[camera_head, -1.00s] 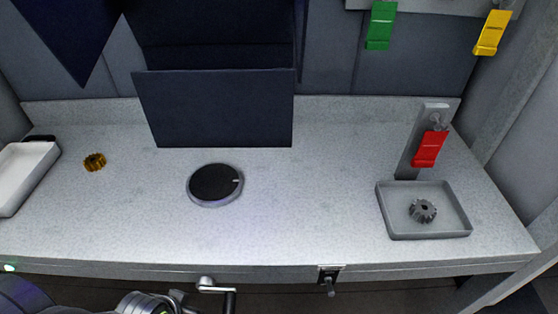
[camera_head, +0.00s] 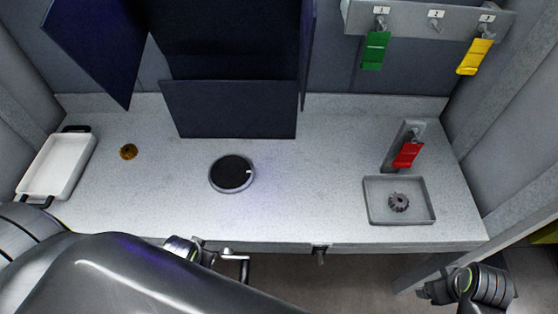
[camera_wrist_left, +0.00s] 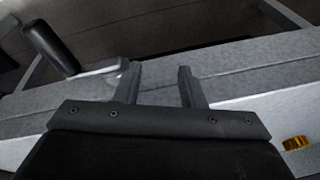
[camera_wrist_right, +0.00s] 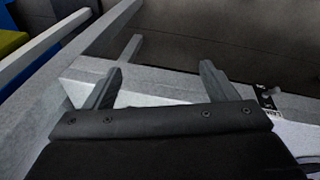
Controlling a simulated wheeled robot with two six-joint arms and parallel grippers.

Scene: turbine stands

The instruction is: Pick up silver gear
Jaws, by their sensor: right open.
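The silver gear (camera_head: 398,202) lies in a shallow grey tray (camera_head: 372,214) at the right side of the bench. My right gripper (camera_wrist_right: 160,82) is open and empty in the right wrist view, near the bench's front right corner. In the head view my right arm shows at the lower right, in front of the bench and apart from the gear. My left gripper (camera_wrist_left: 157,80) is open and empty in the left wrist view, by the bench's front edge. In the head view my left arm covers the lower left, and its fingertips are hidden. The gear shows in neither wrist view.
A red tag (camera_head: 407,155) hangs on a stand behind the grey tray. A gold gear (camera_head: 128,152) and a white tray (camera_head: 84,171) with dark handles are at the left. A round black-topped disc (camera_head: 231,173) sits mid-bench. Green (camera_head: 375,50) and yellow (camera_head: 475,57) tags hang above.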

